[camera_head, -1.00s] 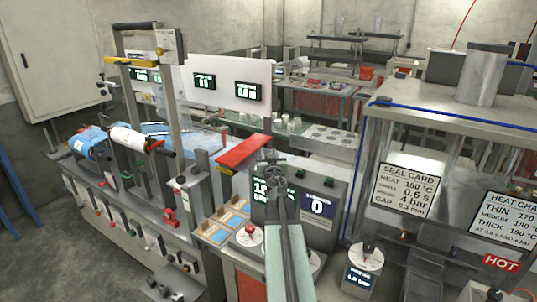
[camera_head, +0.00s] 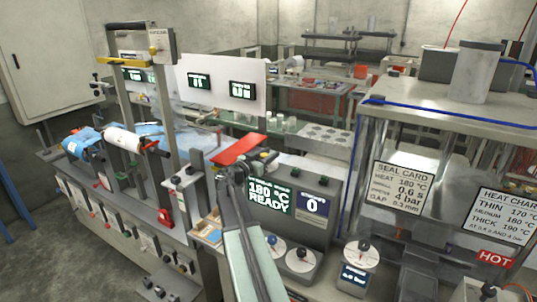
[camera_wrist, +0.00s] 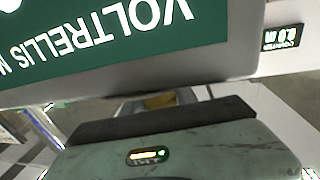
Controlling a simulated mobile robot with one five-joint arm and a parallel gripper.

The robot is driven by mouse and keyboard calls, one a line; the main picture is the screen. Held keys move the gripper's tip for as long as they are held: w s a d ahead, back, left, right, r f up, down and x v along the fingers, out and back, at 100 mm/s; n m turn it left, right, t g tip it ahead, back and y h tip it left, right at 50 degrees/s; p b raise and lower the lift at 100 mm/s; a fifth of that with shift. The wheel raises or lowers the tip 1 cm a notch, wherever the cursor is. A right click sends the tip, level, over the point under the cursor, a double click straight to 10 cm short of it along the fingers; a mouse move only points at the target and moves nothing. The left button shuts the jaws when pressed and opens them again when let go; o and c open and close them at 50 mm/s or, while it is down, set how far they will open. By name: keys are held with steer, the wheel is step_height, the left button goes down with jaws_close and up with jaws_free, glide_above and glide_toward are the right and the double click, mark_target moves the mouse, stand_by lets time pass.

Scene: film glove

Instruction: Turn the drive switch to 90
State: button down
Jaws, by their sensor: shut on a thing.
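My gripper (camera_head: 236,170) is at the far end of my raised arm in the head view, just below the red plate (camera_head: 238,149) and left of the screen (camera_head: 269,197) reading 180 °C READY. It is small there, and I cannot make out what its jaws hold. I cannot tell which control is the drive switch. A dial with a dark knob (camera_head: 300,257) and another dial (camera_head: 273,241) stand right of my arm. A pressure dial (camera_head: 361,254) is further right. The wrist view shows a green VOLTRELLIS panel (camera_wrist: 100,32), upside down; no fingertips are clear.
A small display (camera_head: 312,205) reads 0. A row of switches runs along the left machine's front, below a white roll (camera_head: 125,138) and blue roll (camera_head: 78,143). The clear-walled machine with a seal card (camera_head: 402,188) stands right.

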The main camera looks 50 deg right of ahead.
steer(key=m+g, duration=0.2)
steer(key=g, duration=0.1)
steer(key=m+g, duration=0.2)
steer(key=g, duration=0.1)
steer(key=shift+s+a+g+y, duration=0.1)
steer(key=shift+s+g+y, duration=0.05)
steer(key=shift+g+y, duration=0.25)
steer(key=shift+s+a+r+m+g+y, duration=0.1)
steer(key=shift+s+m+g+y, duration=0.1)
steer(key=shift+m+g+y, duration=0.45)
steer(key=shift+s+a+m+g+y, duration=0.1)
steer(key=shift+s+m+g+y, duration=0.2)
steer(key=shift+m+g, duration=0.7)
steer(key=shift+s+a+r+m+g+y, duration=0.15)
steer(key=shift+m+g+y, duration=0.35)
steer(key=shift+g, duration=0.65)
steer(key=c, duration=1)
jaws_free()
steer(key=shift+f, duration=0.15)
steer(key=shift+s, duration=0.1)
